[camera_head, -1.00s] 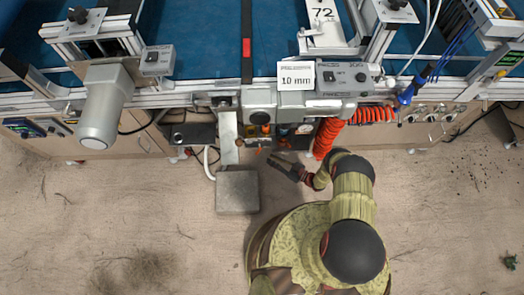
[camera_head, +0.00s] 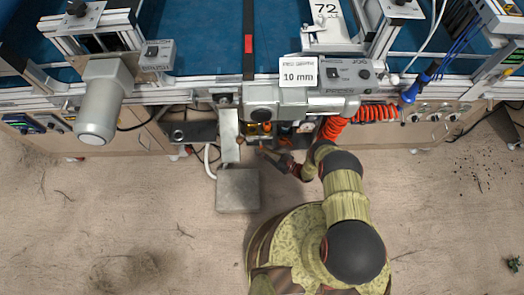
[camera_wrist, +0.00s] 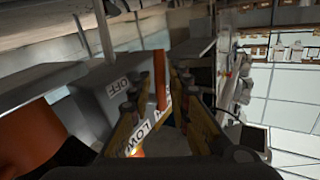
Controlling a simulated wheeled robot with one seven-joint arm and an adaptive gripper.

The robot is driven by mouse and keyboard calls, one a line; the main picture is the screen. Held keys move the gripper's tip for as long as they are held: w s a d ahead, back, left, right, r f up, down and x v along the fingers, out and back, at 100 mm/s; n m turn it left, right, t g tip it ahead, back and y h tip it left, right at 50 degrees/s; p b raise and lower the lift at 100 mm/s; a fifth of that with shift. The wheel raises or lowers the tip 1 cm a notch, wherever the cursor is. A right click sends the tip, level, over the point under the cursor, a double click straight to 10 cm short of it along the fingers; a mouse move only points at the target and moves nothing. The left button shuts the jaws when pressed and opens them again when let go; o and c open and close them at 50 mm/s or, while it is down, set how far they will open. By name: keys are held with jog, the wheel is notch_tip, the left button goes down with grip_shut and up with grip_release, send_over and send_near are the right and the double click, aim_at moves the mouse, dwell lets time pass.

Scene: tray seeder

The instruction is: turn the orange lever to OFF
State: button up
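The orange lever (camera_wrist: 160,88) shows in the wrist view as a short upright orange bar, beside a grey box face with an OFF label (camera_wrist: 118,88). A second white label (camera_wrist: 145,134), partly covered by a finger, reads LOW and part of another word. My gripper (camera_wrist: 167,84) is open, with one finger left and one right of the lever in the picture. I cannot tell whether either finger touches it. In the head view my gripper (camera_head: 268,153) is low at the machine's front edge, below small orange and yellow parts; the lever is not clear there.
A grey control box (camera_head: 345,76) and a 10 mm sign (camera_head: 298,76) sit on the machine's front rail. A coiled orange hose (camera_head: 366,115) hangs right of my gripper. A grey metal block (camera_head: 238,190) is on the floor to the left. Open floor lies in front.

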jog(key=shift+c, duration=0.9)
grip_shut()
jog(key=shift+d+r+n+g+h+p, duration=0.1)
jog(key=shift+d+n+g+h+p, duration=0.1)
jog(key=shift+n+g+h+p, duration=0.35)
jog(key=shift+d+n+g+h+p, duration=0.15)
jog(key=shift+n+h+p, duration=0.15)
jog(key=shift+h, duration=0.45)
jog(key=shift+o, duration=0.9)
grip_release()
